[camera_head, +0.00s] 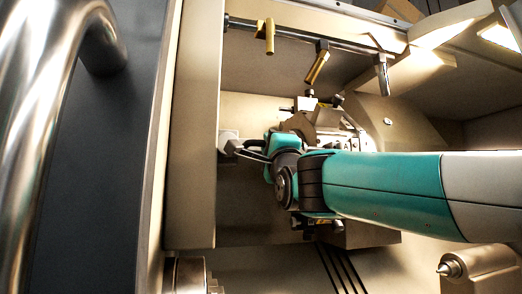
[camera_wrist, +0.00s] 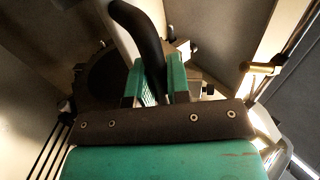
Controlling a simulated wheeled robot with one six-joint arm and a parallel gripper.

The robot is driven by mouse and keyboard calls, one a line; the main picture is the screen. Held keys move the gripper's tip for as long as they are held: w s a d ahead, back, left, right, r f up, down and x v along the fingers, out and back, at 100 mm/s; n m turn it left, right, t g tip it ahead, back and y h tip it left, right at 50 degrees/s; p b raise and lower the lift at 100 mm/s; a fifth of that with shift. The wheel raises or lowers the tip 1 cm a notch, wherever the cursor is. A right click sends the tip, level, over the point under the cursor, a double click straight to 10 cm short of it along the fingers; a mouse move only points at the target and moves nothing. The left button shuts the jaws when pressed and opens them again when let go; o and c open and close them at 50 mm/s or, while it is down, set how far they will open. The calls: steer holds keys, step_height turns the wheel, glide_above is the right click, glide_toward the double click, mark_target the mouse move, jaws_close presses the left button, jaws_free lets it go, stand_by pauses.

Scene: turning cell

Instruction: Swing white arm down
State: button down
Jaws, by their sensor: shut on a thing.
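The white arm shows in the wrist view as a pale bar (camera_wrist: 113,32) running toward the top, beside a black curved handle (camera_wrist: 147,38). My gripper (camera_wrist: 155,82) has its green fingers on both sides of the lower part of this handle and is shut on it. In the head view, my gripper (camera_head: 254,150) reaches left inside the machine. A small white end piece (camera_head: 228,141) shows just beyond its fingers, close to the inner wall edge. Most of the white arm is hidden in the head view, so its tilt there cannot be told.
A tool turret (camera_head: 335,130) stands behind my wrist. A rail (camera_head: 300,35) with yellow-brown nozzles (camera_head: 269,36) hangs above. A tailstock tip (camera_head: 448,268) is at the lower right. The dark door with a metal handle (camera_head: 45,120) fills the left. Space below my gripper looks free.

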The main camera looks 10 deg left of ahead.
steer(key=shift+a+f, duration=0.1)
steer(key=shift+f, duration=0.1)
steer(key=c, duration=1.5)
jaws_free()
steer(key=shift+o, duration=0.6)
steer(key=b+v, duration=0.8)
steer(key=v, duration=0.9)
steer(key=shift+s+b, duration=0.2)
steer(key=shift+b, duration=0.1)
